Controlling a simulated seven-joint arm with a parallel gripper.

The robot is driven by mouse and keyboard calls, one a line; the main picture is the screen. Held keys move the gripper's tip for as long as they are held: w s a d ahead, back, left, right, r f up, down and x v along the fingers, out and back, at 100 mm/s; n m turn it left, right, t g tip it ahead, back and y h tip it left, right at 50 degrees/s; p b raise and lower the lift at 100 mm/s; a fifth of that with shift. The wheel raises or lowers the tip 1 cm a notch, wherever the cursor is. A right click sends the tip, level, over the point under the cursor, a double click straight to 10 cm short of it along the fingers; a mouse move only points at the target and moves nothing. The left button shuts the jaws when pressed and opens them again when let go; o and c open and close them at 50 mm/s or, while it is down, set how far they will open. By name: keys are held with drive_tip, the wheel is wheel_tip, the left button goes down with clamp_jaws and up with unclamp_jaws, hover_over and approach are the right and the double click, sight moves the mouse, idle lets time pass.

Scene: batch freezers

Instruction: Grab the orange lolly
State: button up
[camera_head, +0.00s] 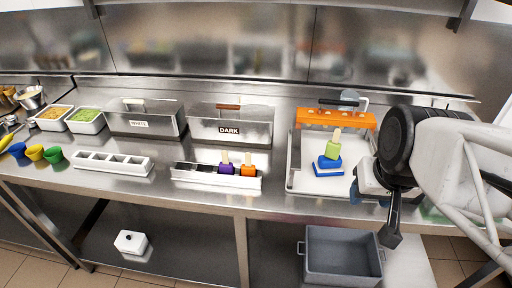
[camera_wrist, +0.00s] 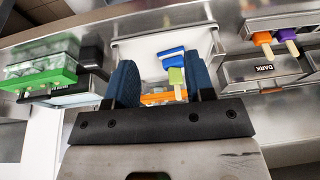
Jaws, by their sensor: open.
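The orange lolly (camera_head: 249,170) stands stick up at the right part of a white slotted holder (camera_head: 185,173), beside a purple lolly (camera_head: 226,168). In the wrist view the orange lolly (camera_wrist: 262,38) and the purple lolly (camera_wrist: 287,34) show at the upper right, off to the side of my fingers. My gripper (camera_wrist: 163,78) is open, with two blue fingers apart and nothing held between them. In the head view it is at the right, by the white tray, far from the orange lolly and partly hidden by my arm.
A white tray (camera_head: 292,180) holds a green lolly (camera_head: 333,148) on a blue block (camera_head: 327,165), with an orange mould (camera_head: 337,118) at its back. A box labelled DARK (camera_head: 231,128) stands behind the holder. An empty white holder (camera_head: 113,162) is further left.

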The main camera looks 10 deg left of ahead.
drive_tip(key=w+a+f+n+t+y, duration=0.1)
drive_tip(key=w+a+f+t+y, duration=0.15)
drive_tip(key=w+a, duration=0.45)
drive_tip(key=w+a+f+n+t+y, duration=0.1)
drive_tip(key=w+a+t, duration=0.3)
drive_tip(key=a, duration=0.6)
drive_tip(key=m+t+h, duration=0.2)
drive_tip(key=t+h, duration=0.2)
approach(248, 157)
drive_tip(key=shift+x, duration=2.15)
drive_tip(key=shift+d, duration=0.1)
drive_tip(key=shift+x, duration=1.3)
drive_tip(key=shift+x, duration=2.6)
clamp_jaws()
